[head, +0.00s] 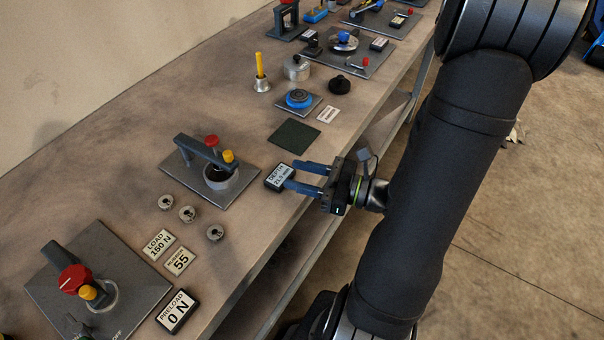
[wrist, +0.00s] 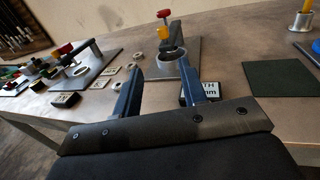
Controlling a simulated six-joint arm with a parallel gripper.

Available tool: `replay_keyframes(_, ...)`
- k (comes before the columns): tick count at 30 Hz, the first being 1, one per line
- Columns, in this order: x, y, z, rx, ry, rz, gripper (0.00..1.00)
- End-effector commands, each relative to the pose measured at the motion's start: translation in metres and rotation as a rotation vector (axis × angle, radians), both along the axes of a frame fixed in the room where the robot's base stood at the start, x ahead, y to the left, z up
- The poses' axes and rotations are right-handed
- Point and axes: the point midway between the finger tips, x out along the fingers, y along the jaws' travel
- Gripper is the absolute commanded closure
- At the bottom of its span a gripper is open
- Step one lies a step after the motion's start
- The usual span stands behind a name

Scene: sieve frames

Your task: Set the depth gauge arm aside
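The depth gauge arm (head: 200,151) is a dark grey bar over a round metal cup (head: 221,180) on a grey plate (head: 176,170). It carries a red knob (head: 211,140) and a yellow knob (head: 228,156). In the wrist view the red knob (wrist: 167,14) and yellow knob (wrist: 164,33) stand ahead, between the fingers. A small DEPTH display (head: 279,177) lies at the plate's right, partly behind a finger in the wrist view. My gripper (head: 291,175) is open and empty, its two blue fingers reaching in from the bench edge, apart from the gauge arm.
A dark green pad (head: 294,135) lies behind the gripper. Small metal rings (head: 187,214) and label cards (head: 179,261) lie in front of the gauge plate. A second plate with a red knob (head: 74,278) stands at the lower left. A bell-like piece with a yellow handle (head: 260,72) stands farther back.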

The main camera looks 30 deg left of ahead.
Motion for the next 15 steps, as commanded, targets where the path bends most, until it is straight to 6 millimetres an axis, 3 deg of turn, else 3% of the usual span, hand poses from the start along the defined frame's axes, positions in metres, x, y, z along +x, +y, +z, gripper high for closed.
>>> replay_keyframes(6,0.0000,0.0000,0.0000,0.000,0.000,0.000,0.63)
replay_keyframes(12,-0.0012,0.0030,-0.0002,-0.021,0.080,0.022,1.00)
replay_keyframes(15,-0.0036,0.0078,-0.0004,-0.063,0.218,0.058,1.00)
